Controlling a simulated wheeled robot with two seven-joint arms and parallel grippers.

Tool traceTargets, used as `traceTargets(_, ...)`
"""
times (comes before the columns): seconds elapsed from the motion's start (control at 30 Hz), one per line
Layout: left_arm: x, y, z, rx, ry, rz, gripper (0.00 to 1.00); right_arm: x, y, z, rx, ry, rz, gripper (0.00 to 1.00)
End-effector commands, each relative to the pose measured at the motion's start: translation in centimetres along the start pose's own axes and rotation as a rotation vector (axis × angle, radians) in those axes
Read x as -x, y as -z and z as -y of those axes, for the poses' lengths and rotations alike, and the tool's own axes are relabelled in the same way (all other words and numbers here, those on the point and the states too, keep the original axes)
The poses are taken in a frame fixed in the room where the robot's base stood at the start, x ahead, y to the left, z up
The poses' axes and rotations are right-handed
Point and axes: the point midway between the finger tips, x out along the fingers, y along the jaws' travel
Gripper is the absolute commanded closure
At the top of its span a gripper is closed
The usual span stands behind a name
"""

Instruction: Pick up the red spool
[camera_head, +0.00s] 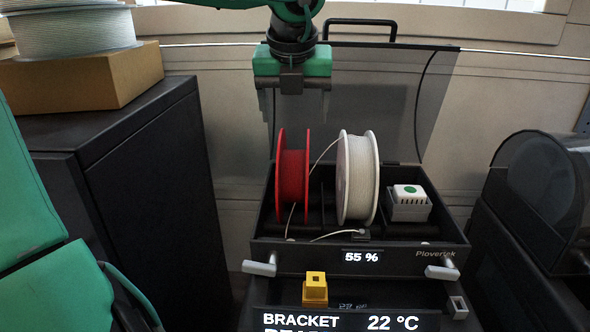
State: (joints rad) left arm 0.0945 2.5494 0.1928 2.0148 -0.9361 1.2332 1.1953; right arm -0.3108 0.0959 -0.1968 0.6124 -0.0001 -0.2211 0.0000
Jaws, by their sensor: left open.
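The red spool (291,182) stands upright on its rim in the left part of an open black dry box (384,256). A white spool (358,180) stands beside it to the right, with a gap between them. My left gripper (292,104) hangs above the red spool, pointing down, with its fingers apart and nothing between them. The fingertips appear a little above the spool's top edge; I cannot tell the exact depth. My right gripper is not in view.
The raised transparent lid (405,105) stands behind. A yellow block (315,288) is in front. A black cabinet with a cardboard box (90,80) stands left; a dark machine (545,195) stands right.

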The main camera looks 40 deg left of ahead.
Motion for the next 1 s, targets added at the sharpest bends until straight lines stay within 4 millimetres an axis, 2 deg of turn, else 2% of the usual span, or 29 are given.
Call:
traceTargets(0.17, -2.0, -0.1, 0.0, 0.000, 0.001, -0.002, 0.24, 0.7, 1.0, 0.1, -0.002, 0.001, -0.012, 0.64)
traceTargets(0.27, -2.4, -0.1, 0.0, 0.001, 0.001, -0.002, 0.24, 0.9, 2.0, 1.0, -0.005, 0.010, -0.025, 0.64)
traceTargets(0.4, -3.4, -0.3, -0.1, -0.001, 0.000, -0.004, 0.24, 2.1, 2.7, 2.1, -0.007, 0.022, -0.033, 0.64)
traceTargets(0.53, -4.9, -0.4, -0.1, -0.002, -0.001, -0.004, 0.24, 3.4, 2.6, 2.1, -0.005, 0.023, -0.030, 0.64)
traceTargets(0.7, -7.0, -0.4, -0.1, -0.001, 0.000, -0.003, 0.24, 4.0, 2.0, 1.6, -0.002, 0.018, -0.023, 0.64)
traceTargets(1.0, -7.5, -0.3, -0.1, 0.001, 0.003, -0.001, 0.24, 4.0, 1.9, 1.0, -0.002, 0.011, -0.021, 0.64)
